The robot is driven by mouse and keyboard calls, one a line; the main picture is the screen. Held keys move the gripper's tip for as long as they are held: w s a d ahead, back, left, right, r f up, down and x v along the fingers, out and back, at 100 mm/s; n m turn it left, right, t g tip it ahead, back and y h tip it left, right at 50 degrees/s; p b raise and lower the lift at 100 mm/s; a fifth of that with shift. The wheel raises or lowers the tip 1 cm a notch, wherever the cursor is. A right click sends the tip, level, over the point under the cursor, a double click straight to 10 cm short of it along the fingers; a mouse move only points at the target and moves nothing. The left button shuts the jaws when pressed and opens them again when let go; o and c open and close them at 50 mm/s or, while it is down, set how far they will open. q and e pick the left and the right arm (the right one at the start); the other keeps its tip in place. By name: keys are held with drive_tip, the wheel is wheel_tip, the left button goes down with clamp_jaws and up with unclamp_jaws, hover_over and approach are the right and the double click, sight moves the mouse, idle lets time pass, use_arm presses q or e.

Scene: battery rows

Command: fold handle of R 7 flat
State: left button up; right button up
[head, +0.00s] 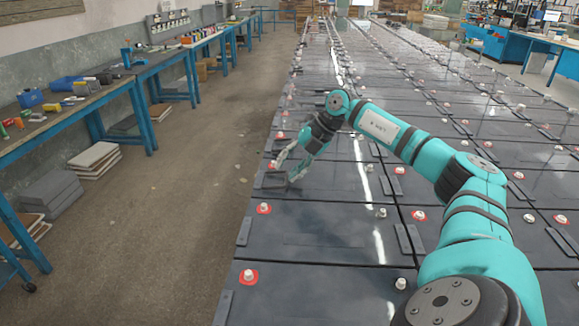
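Rows of dark grey batteries (330,235) fill the right side of the head view. A dark handle (268,181) at the left edge of one battery stands up as a loop, while neighbouring handles look flat. No label is readable, so I cannot confirm it is R 7. My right gripper (284,170) is at this handle, with its two pale fingers spread apart, one at the far side and one near the loop's right end. Whether a finger touches the handle cannot be told. My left gripper is out of view.
Red-ringed white terminals (264,208) and bare white terminals (400,283) stick up from the batteries. A flat handle (243,232) lies on the nearer battery's left edge. Clear floor (170,230) separates the batteries from the blue workbenches (130,84) on the left.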

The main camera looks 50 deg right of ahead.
drive_tip(key=v, duration=1.2)
